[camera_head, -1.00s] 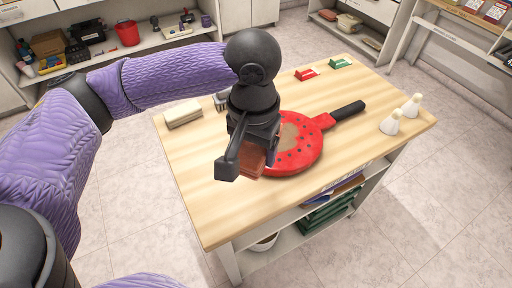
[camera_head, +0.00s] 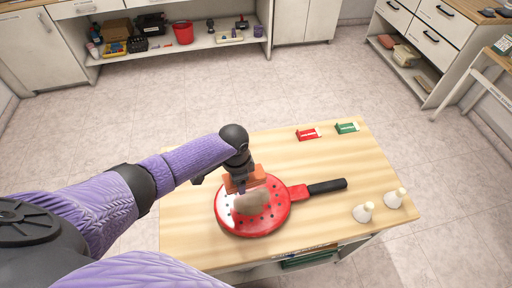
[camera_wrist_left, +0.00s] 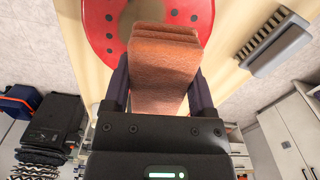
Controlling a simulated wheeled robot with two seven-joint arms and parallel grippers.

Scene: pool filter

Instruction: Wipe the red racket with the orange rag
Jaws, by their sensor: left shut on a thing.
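The red racket (camera_head: 268,219) lies on the wooden tabletop, its black handle (camera_head: 327,187) pointing right. Dark dots ring its face, and a brownish patch (camera_head: 250,202) covers the middle. My left gripper (camera_head: 239,174) is shut on the folded orange rag (camera_head: 246,181) at the far side of the racket face. In the left wrist view the rag (camera_wrist_left: 163,75) sits between the two fingers, with the racket (camera_wrist_left: 98,25) just beyond it. I cannot tell whether the rag touches the racket. My right gripper is not in view.
Two white cone-shaped items (camera_head: 363,212) stand at the table's right. A red box (camera_head: 307,134) and a green box (camera_head: 347,128) lie near the far edge. A grey brush (camera_wrist_left: 274,42) shows in the left wrist view. The tabletop right of the gripper is largely clear.

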